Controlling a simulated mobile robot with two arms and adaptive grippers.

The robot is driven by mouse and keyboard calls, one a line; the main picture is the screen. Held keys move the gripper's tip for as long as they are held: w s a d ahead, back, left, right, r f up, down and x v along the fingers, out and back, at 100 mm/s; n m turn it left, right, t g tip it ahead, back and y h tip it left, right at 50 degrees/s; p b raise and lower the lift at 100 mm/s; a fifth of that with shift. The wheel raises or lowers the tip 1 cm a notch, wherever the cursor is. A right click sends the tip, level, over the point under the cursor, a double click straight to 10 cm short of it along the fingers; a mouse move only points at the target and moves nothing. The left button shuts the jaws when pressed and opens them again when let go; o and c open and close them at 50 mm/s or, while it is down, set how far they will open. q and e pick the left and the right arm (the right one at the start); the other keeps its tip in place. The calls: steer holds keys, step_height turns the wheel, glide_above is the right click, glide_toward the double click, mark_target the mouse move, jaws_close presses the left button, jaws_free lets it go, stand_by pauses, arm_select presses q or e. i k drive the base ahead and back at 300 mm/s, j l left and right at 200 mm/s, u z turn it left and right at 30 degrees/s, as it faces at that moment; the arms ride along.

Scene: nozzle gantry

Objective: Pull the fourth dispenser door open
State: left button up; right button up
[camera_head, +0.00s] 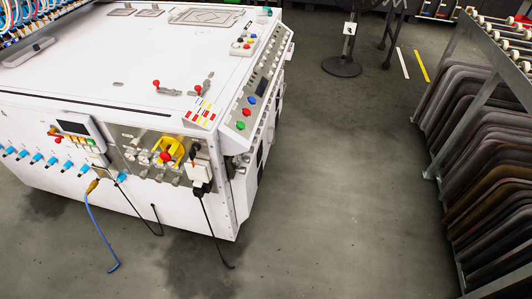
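Neither of my grippers shows in the head view. A large white machine cabinet (90,60) fills the left side, seen from above at a corner. Its narrow right side (256,178) is seen at a steep angle and has dark panels or openings and small fittings. I cannot tell whether any of these is a dispenser door, and no fourth dispenser door can be made out.
A sloped panel (262,80) carries coloured buttons. A blue hose (95,225) and black cables hang from the front to the floor. A rack (445,90) of dark curved sheets stands right; a round stand base (341,67) is at the back. The middle floor is clear.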

mark_target(244, 188)
steer(key=i+l, duration=0.35)
steer(key=i+l+u, duration=0.1)
steer(key=i+l, duration=0.2)
steer(key=l, duration=0.25)
steer(key=i+l, duration=0.3)
steer(key=l, duration=0.15)
steer(key=i+l, duration=0.35)
steer(key=l+u, duration=0.05)
steer(key=l, duration=0.05)
